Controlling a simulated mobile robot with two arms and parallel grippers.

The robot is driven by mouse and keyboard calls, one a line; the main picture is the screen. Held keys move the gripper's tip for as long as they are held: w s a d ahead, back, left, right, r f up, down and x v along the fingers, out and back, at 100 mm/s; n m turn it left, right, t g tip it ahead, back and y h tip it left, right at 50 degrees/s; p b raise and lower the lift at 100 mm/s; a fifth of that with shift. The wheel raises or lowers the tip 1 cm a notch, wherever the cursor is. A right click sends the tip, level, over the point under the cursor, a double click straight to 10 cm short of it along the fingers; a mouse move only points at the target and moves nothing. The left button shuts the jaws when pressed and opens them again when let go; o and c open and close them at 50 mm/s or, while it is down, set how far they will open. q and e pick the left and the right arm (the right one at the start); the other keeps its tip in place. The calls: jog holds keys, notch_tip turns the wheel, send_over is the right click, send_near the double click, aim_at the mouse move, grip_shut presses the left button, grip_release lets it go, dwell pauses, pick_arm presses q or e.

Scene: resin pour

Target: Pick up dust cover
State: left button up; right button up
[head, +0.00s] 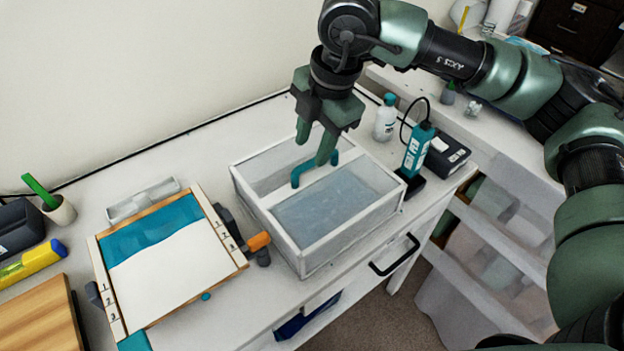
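The dust cover (341,238) is a clear box with white edges and a teal handle (312,166) on top. It stands on the white bench right of the middle. My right gripper (315,152) comes down from above, at the handle. Its two green fingers are apart. The nearer finger overlaps the handle in the picture, and I cannot tell whether it touches. The far finger's tip shows above and behind the handle. My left gripper is not in view.
A wooden-framed panel with teal and white areas (170,275) lies left of the cover. An orange-handled clamp (258,241) is between them. A white bottle (385,118), a teal handheld device (417,150) and a black box (446,157) stand close behind and right of the cover.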

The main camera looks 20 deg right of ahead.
aim_at(315, 182)
jog(key=shift+m+h, duration=0.3)
jog(key=shift+h, duration=0.1)
jog(key=f+p, duration=0.1)
jog(key=f, duration=0.1)
jog(key=w+f+p, duration=0.1)
jog(key=f, duration=0.1)
jog(key=w+d+f+p, duration=0.1)
jog(key=f, duration=0.1)
jog(key=shift+d+f, duration=0.1)
jog(key=shift+f, duration=0.4)
grip_shut()
jog(key=shift+r, duration=0.1)
dwell(0.6)
